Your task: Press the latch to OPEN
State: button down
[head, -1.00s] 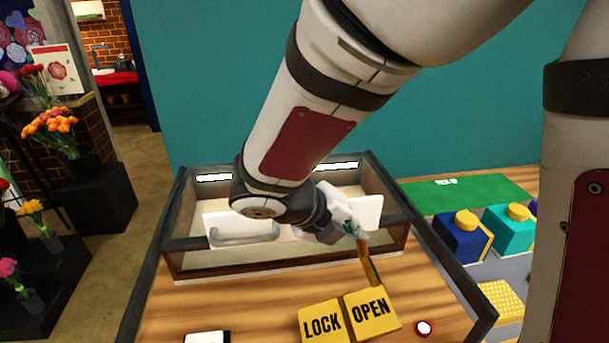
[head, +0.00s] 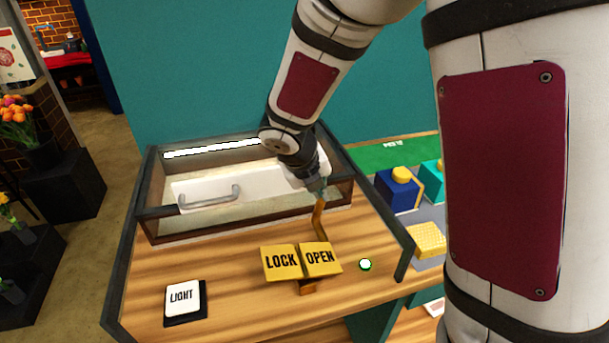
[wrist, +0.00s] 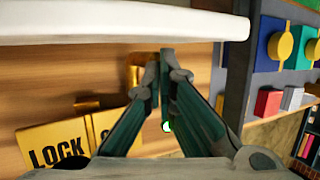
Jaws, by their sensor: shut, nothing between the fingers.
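The yellow latch plate has a LOCK half (head: 281,262) and an OPEN half (head: 320,259), with a ridge between them, on the wooden top. In the wrist view the LOCK half (wrist: 55,148) shows at lower left, and my fingers hide most of the OPEN half. A small round lamp (head: 365,264) right of the latch glows white with a green rim. An orange-brown upright piece (head: 319,218) stands behind the OPEN half. My gripper (head: 322,192) is shut and empty, above and behind the OPEN half, close to that piece; I cannot tell whether they touch. Its fingertips (wrist: 160,62) meet in the wrist view.
Behind the latch is a glass-walled case with a white handled panel (head: 215,190). A LIGHT switch (head: 183,298) lies at front left. Blue (head: 398,190) and teal blocks and a yellow block (head: 427,239) stand to the right, past a dark edge (head: 405,262).

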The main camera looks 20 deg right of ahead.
jog(key=shift+s+d+f, duration=0.1)
jog(key=shift+d+f, duration=0.1)
jog(key=shift+d, duration=0.1)
jog(key=shift+d+f+p, duration=0.35)
jog(key=shift+d+f, duration=0.1)
jog(key=shift+f, duration=0.05)
jog(key=d+p+v, duration=0.1)
jog(key=p+v, duration=0.3)
jog(key=v, duration=1)
jog(key=shift+d+r, duration=0.15)
jog(key=shift+r, duration=0.1)
